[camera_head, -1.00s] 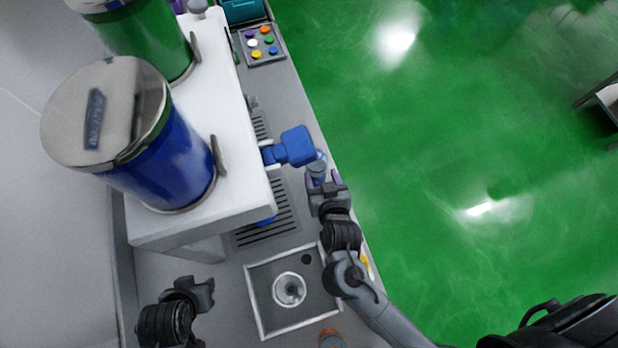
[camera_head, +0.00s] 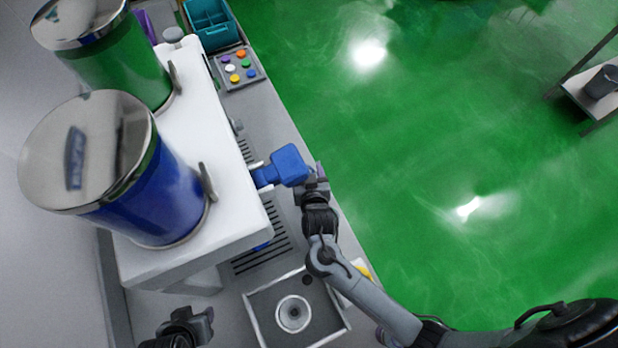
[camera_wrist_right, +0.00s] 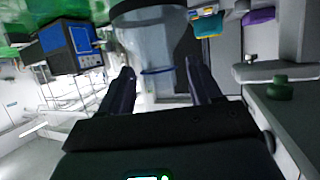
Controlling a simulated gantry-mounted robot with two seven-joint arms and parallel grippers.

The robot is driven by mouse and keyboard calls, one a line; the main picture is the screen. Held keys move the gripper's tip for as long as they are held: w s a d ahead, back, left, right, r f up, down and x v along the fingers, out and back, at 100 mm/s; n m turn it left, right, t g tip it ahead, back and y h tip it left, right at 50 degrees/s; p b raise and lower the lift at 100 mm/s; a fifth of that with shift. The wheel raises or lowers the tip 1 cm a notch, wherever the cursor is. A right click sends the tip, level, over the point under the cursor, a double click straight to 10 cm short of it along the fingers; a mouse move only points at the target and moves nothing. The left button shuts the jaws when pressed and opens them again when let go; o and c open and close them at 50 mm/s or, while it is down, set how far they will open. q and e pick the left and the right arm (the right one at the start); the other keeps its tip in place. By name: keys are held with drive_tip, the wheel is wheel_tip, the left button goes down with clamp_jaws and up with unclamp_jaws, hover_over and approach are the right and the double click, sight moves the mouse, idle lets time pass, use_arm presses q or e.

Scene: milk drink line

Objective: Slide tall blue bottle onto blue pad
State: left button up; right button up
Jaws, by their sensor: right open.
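My right gripper (camera_head: 314,186) is at the counter's front edge, beside the blue dispenser lever (camera_head: 286,165). In the right wrist view its open fingers (camera_wrist_right: 158,76) point at a clear, bluish cylinder with a blue band, probably the tall blue bottle (camera_wrist_right: 154,52). The cylinder shows beyond and between the fingertips; I cannot tell whether they touch it. In the head view the gripper hides most of it. A bit of blue, perhaps the blue pad (camera_head: 262,246), shows under the dispenser's edge. My left gripper (camera_head: 203,325) is at the bottom left, its opening unclear.
The blue tank (camera_head: 165,200) and green tank (camera_head: 125,70) stand on the white dispenser (camera_head: 225,215). A slotted grate (camera_head: 262,258) and a framed round fixture (camera_head: 293,314) lie nearer. A button panel (camera_head: 238,70) and teal bin (camera_head: 212,25) are at the back.

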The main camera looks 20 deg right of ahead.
drive_tip(key=shift+w+d+f, duration=0.1)
drive_tip(key=shift+w+f, duration=0.1)
drive_tip(key=shift+w, duration=0.25)
drive_tip(key=shift+c, duration=0.5)
drive_tip(key=c, duration=0.9)
drive_tip(key=shift+s+a+r, duration=0.1)
drive_tip(key=shift+s+a, duration=0.05)
drive_tip(key=shift+a, duration=0.3)
drive_tip(key=shift+c, duration=0.2)
drive_tip(key=a, duration=0.1)
drive_tip(key=s+a+p, duration=0.1)
drive_tip(key=a, duration=0.1)
drive_tip(key=a+p, duration=0.1)
drive_tip(key=shift+s+a, duration=0.3)
drive_tip(key=shift+a, duration=0.1)
